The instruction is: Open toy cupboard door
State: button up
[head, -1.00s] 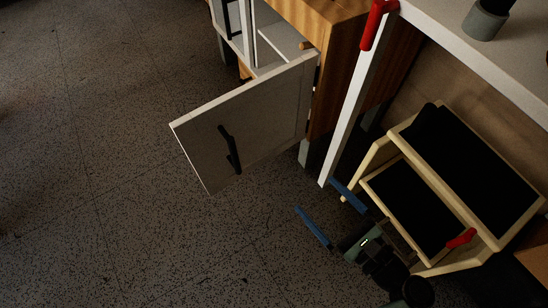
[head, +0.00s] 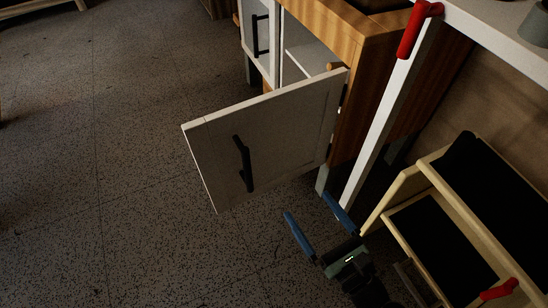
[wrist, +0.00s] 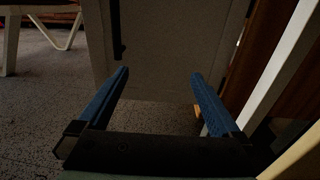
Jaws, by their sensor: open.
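The white cupboard door (head: 275,135) stands swung out from the wooden cupboard (head: 350,95), with its inside shelf showing behind it. A black bar handle (head: 243,163) is on the door's outer face, near its free edge. My gripper (head: 311,207), with blue fingers, is open and empty, in front of and below the door's lower edge near the hinge side. In the wrist view the door (wrist: 170,50) fills the upper middle beyond my open fingers (wrist: 160,85). The dark handle (wrist: 118,30) shows at its left, apart from the fingers.
A white table leg (head: 385,125) with a red clamp-like piece (head: 418,28) stands right of the door. A wooden frame with black panels (head: 430,235) is at lower right. Another white door (head: 257,35) with a black handle is behind.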

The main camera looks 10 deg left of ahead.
dwell(0.7)
jog(key=p+v, duration=0.3)
jog(key=v, duration=0.7)
jog(key=w+a+r+n+g+h, duration=0.1)
jog(key=w+a+r+n+h, duration=0.25)
jog(key=w+r+n, duration=0.55)
jog(key=w+a+r+n+g+h, duration=0.15)
jog(key=w+r+n+h, duration=0.25)
jog(key=w+r+n, duration=0.6)
jog(key=s+a+r+n+t+h, duration=0.1)
jog(key=a+r+n+t+h, duration=0.2)
jog(key=r, duration=0.5)
jog(key=s+a+r+n+t+h, duration=0.1)
jog(key=r+n+t, duration=0.2)
jog(key=r+n, duration=0.35)
jog(key=s+r+t+p, duration=0.3)
jog(key=s+r+p, duration=0.3)
jog(key=r, duration=1)
jog(key=s+r+t+p, duration=0.35)
jog(key=r+p, duration=0.45)
jog(key=r, duration=0.9)
jog(key=s+r+t+p, duration=0.4)
jog(key=r+p, duration=0.4)
jog(key=r, duration=0.8)
notch_tip(320, 180, up, 35)
jog(key=p, duration=3.5)
jog(key=shift+w+d, duration=0.25)
jog(key=shift+w, duration=0.05)
